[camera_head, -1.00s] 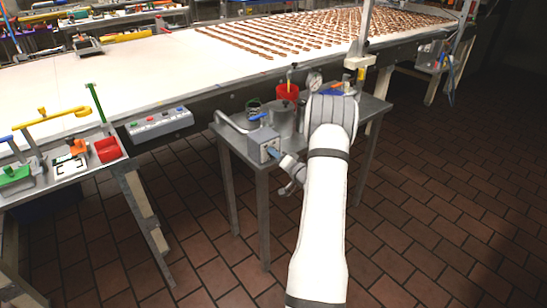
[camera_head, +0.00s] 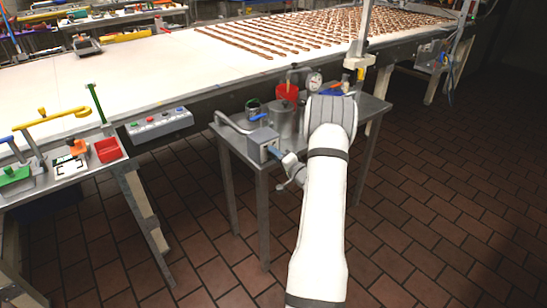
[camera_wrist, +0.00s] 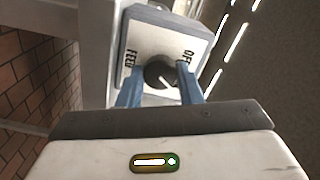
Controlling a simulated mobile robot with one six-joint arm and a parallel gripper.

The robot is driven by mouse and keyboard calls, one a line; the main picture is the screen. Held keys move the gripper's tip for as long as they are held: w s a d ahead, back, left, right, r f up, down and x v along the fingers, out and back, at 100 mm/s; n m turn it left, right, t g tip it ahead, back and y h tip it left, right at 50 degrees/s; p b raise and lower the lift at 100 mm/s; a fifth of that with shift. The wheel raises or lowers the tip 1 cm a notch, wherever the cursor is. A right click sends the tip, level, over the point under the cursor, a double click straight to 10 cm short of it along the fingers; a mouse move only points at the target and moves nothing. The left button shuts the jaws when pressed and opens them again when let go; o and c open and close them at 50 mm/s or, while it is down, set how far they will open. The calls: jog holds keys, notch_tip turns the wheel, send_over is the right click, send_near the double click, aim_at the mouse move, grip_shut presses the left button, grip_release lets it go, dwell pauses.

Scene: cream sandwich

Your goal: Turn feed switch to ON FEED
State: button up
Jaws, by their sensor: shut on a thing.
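The feed switch is a grey box (camera_head: 263,143) at the front left of the small metal table. The wrist view shows its pale face (camera_wrist: 166,40), with "FEED" on the left and "OFF" on the right. A round dark knob (camera_wrist: 160,73) with a light pointer line sits between the labels. The line runs toward the lower right in that view. My gripper (camera_wrist: 160,88) has one blue finger on each side of the knob and is shut on it. In the head view my gripper (camera_head: 277,154) meets the box's right side. The fingertips are partly hidden there.
The small metal table (camera_head: 240,152) also carries a metal pot (camera_head: 282,120), a red container (camera_head: 287,92) and a gauge (camera_head: 315,80). The conveyor (camera_head: 150,75) runs behind. A button panel (camera_head: 158,124) hangs from its edge. Tiled floor lies clear at right.

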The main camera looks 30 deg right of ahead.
jog(key=o, duration=1)
jog(key=s, duration=0.7)
jog(key=shift+s+d+b, duration=0.3)
jog(key=shift+s+b, duration=0.05)
jog(key=shift+b, duration=0.05)
